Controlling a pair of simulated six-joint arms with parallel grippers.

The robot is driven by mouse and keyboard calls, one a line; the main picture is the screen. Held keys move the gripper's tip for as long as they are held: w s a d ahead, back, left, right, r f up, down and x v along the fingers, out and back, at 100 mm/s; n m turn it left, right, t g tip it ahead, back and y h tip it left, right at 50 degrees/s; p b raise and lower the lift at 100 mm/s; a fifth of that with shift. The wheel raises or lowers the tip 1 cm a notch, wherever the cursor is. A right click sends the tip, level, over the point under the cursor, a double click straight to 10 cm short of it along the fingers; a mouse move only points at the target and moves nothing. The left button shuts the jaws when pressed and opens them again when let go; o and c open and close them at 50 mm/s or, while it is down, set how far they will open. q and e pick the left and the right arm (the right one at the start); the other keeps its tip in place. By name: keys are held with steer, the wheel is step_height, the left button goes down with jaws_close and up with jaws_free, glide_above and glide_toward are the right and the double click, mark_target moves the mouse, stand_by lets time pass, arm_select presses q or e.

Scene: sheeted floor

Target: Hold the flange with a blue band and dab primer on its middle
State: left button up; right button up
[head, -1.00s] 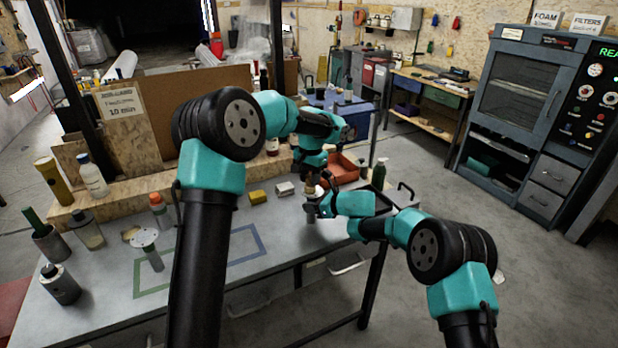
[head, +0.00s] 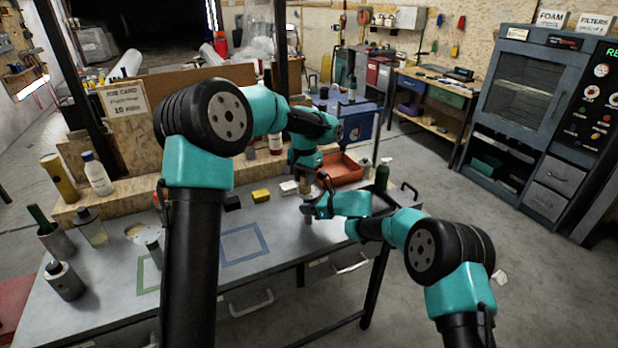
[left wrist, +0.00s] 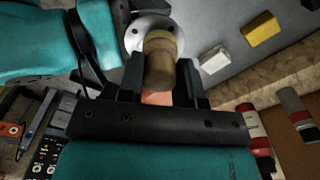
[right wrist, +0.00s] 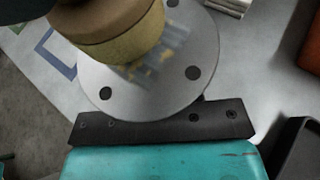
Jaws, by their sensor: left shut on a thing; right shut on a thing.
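My right gripper (head: 311,208) is shut on a grey round flange (right wrist: 203,65) with dark bolt holes, held over the right part of the bench. The flange's face also shows in the left wrist view (left wrist: 134,36). The dabber's olive end (right wrist: 128,38) is over the flange's middle. Its tip is blurred, so I cannot tell whether it touches. Bluish streaks show there, but no clear band. The right fingers are hidden under the flange.
A yellow block (head: 261,196), a white block (head: 289,187) and a red tray (head: 340,168) lie nearby. The blue outline (head: 243,244) is empty.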

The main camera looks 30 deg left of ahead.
arm_select(q)
steer(key=shift+s+a+f, duration=0.1)
steer(key=shift+s+a, duration=0.05)
steer(key=shift+s, duration=0.05)
steer(key=shift+r, duration=2.95)
steer(key=shift+r, duration=1.5)
steer(key=shift+f, duration=0.1)
steer(key=shift+f, duration=3.55)
steer(key=shift+f, duration=1)
